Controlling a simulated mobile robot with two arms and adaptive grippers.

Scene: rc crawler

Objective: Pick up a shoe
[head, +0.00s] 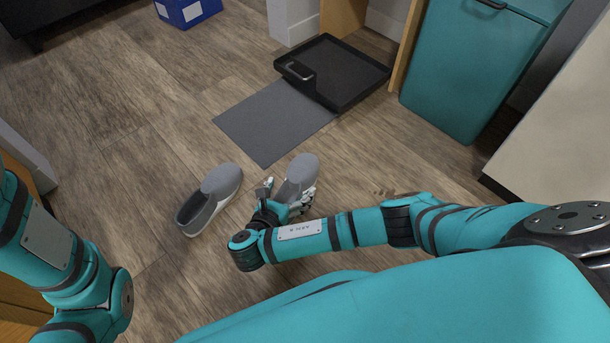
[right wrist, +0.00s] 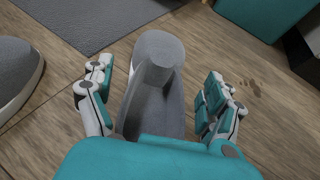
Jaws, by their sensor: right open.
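Two grey slip-on shoes with pale soles are on the wooden floor. The left shoe (head: 210,197) lies free, and part of it shows at the left edge of the right wrist view (right wrist: 14,75). The right shoe (head: 299,170) is partly hidden behind my right gripper (head: 288,197). In the right wrist view, that shoe (right wrist: 155,85) lies between the spread fingers of my right gripper (right wrist: 158,103). The fingers are open on both sides, with gaps to the shoe. My left arm shows at the left of the head view, but its gripper is out of view.
A grey mat (head: 270,122) lies beyond the shoes, with a black tray (head: 345,78) at its far right end. A teal bin (head: 470,60) stands at the back right. A blue box (head: 187,10) is at the far back. Floor left of the shoes is clear.

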